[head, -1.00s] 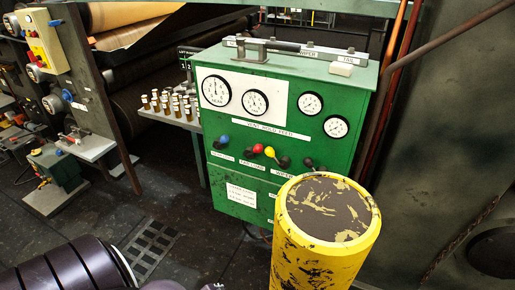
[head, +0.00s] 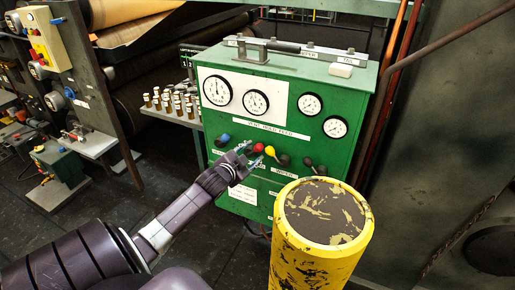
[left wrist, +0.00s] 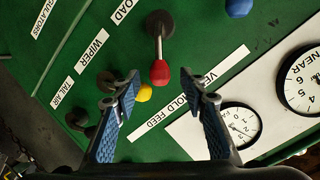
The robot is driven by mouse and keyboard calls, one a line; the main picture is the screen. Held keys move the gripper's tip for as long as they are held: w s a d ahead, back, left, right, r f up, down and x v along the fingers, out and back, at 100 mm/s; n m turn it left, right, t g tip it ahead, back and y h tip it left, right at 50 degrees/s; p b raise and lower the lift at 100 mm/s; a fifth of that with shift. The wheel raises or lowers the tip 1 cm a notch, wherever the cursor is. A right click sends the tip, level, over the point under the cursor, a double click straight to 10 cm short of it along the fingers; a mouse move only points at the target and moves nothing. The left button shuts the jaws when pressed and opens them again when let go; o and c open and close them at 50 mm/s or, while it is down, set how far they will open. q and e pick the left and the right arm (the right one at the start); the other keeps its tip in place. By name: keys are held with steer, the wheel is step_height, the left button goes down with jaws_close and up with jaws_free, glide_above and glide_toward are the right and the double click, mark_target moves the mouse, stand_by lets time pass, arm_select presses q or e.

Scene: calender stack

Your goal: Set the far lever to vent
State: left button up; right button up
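The green control cabinet (head: 335,97) carries a row of levers below a VENT HOLD FEED strip. The red-knobbed lever (head: 258,148) leans up and right; in the left wrist view its red knob (left wrist: 160,73) lies straight ahead, with the lever base beside a label ending in LOAD. My left gripper (head: 249,164) is at the panel, just below and left of the red knob. In the left wrist view my left gripper (left wrist: 160,80) is open, its blue-padded fingertips on either side of the knob in the picture; contact cannot be told. My right gripper is out of view.
A blue knob (head: 222,140) is left of the red one, and a yellow knob (head: 271,152) is close on its right. A yellow post (head: 320,240) stands in front of the cabinet's right part. Bottles on a shelf stand left.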

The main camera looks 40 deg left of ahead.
mark_target(256, 150)
arm_select(q)
steer(key=shift+x, duration=2.55)
steer(key=shift+c, duration=0.2)
jaws_close()
